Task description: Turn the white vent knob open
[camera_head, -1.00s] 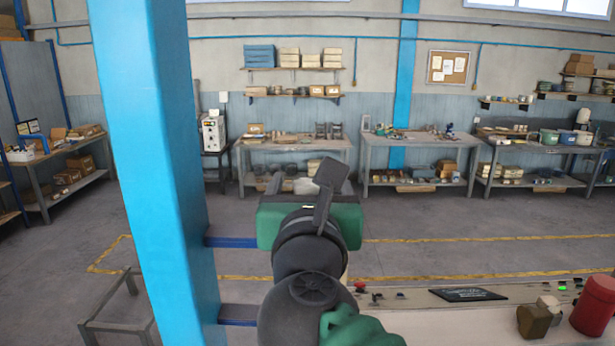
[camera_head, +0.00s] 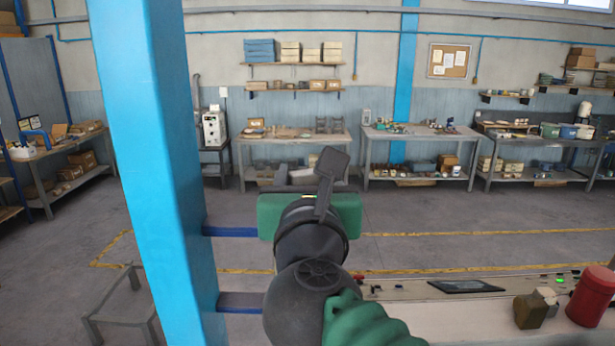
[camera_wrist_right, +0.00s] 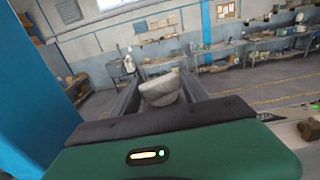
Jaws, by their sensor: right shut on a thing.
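The white vent knob (camera_wrist_right: 163,90) shows in the right wrist view as a pale, rounded piece between the two dark fingers. My right gripper (camera_wrist_right: 162,84) is shut on it, with one finger on each side. In the head view my right gripper (camera_head: 304,176) is stretched straight ahead, right of the blue post. There its green body and black wrist hide most of the knob. I cannot tell how far the knob is turned. My left gripper is in neither view.
A tall blue post (camera_head: 158,170) stands close on the left, with blue bars reaching right behind my arm. A pale surface (camera_head: 470,320) at lower right holds a red canister (camera_head: 591,297) and an olive container (camera_head: 531,310). Workbenches stand far back beyond open floor.

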